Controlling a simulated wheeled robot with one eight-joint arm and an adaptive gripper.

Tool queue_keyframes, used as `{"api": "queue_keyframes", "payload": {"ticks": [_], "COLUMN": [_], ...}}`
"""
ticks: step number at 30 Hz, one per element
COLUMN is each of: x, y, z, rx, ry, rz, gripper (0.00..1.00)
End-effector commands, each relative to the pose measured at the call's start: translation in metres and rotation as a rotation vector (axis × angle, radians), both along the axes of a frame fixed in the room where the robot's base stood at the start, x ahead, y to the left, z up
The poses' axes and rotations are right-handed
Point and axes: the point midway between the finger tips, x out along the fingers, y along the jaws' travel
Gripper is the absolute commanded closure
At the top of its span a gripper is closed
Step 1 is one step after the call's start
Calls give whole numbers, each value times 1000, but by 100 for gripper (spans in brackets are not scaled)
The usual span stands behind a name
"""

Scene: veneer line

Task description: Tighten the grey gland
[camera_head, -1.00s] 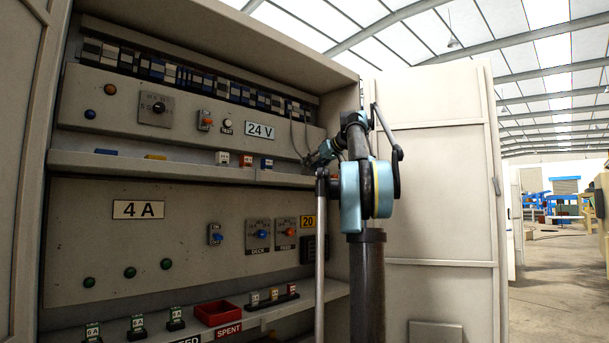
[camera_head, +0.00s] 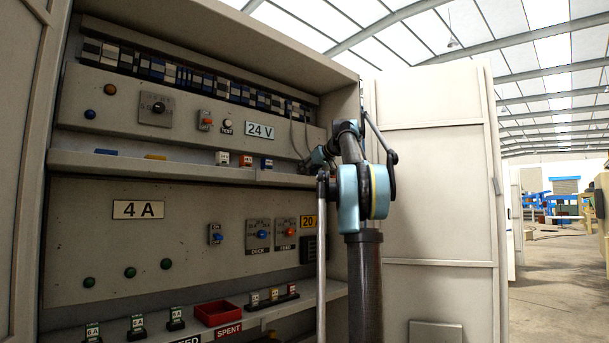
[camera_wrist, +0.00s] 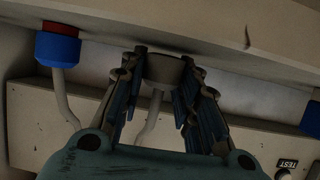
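The grey gland (camera_wrist: 163,70) is a short round collar under the overhanging ledge, with a pale cable coming out below it, in the wrist view. My gripper (camera_wrist: 164,78) has one finger on each side of it, with the fingertips close to its sides. Whether the pads press on it or leave a small gap cannot be told. In the head view my gripper (camera_head: 311,162) is small, at the right end of the cabinet's middle ledge; the gland cannot be made out there.
A red and blue gland (camera_wrist: 58,45) with its own cable hangs left of the grey one. A TEST label (camera_wrist: 287,163) is at lower right. The cabinet's middle ledge (camera_head: 190,168) carries several coloured blocks. The open cabinet door (camera_head: 430,200) stands right of my arm.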

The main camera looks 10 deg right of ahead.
Motion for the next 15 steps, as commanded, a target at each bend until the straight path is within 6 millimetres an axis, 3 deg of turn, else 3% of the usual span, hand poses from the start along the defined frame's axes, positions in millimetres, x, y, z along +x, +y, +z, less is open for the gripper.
{"api": "queue_keyframes", "payload": {"ticks": [7, 15], "x": [0, 0], "y": [0, 1], "z": [-1, -2], "rx": [-3, -4], "ry": [3, 5], "rz": [-40, -207], "gripper": [94, 94]}}
